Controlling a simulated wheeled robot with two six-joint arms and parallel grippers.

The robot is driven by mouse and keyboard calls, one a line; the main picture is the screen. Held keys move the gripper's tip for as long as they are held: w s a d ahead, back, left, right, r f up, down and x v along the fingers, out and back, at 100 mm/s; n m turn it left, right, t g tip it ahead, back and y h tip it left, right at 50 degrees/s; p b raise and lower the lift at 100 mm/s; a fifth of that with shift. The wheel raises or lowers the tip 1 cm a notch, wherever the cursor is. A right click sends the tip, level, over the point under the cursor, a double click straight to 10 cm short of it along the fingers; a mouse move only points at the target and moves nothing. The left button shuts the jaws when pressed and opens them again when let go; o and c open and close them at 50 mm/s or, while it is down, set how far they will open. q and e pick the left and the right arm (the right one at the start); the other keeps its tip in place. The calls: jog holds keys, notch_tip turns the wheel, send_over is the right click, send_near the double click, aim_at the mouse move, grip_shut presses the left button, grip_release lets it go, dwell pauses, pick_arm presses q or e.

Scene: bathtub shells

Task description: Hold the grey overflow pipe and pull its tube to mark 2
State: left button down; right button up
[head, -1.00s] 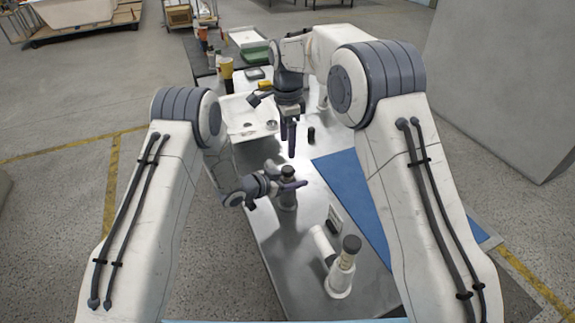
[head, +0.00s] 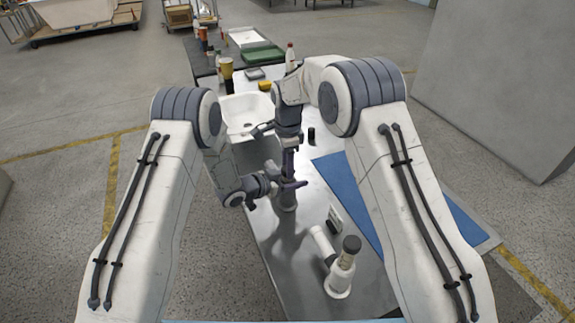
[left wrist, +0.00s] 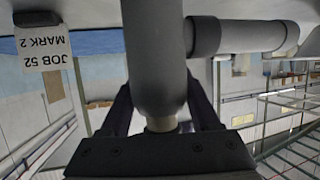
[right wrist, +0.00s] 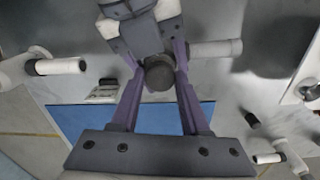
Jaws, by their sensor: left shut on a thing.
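The grey overflow pipe (head: 288,201) stands upright on the metal table. My left gripper (head: 284,186) is shut on it from the side. In the left wrist view the grey pipe (left wrist: 155,50) rises between the fingers, with a side branch to the right. My right gripper (head: 289,165) points straight down above the pipe. In the right wrist view the pipe's dark round top (right wrist: 160,78) lies between the spread fingers of my right gripper (right wrist: 161,68); I see no clear contact. A card reading "JOB 52 MARK 2" (left wrist: 43,60) shows in the left wrist view. Tube marks are not readable.
A white pipe with a dark cap (head: 342,272) stands nearer on the table, with a small display card (head: 335,217) beside it. A blue mat (head: 345,172) lies to the right. A white basin (head: 236,104) and small black cylinder (head: 311,136) are farther back.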

grip_shut()
dwell(1.1)
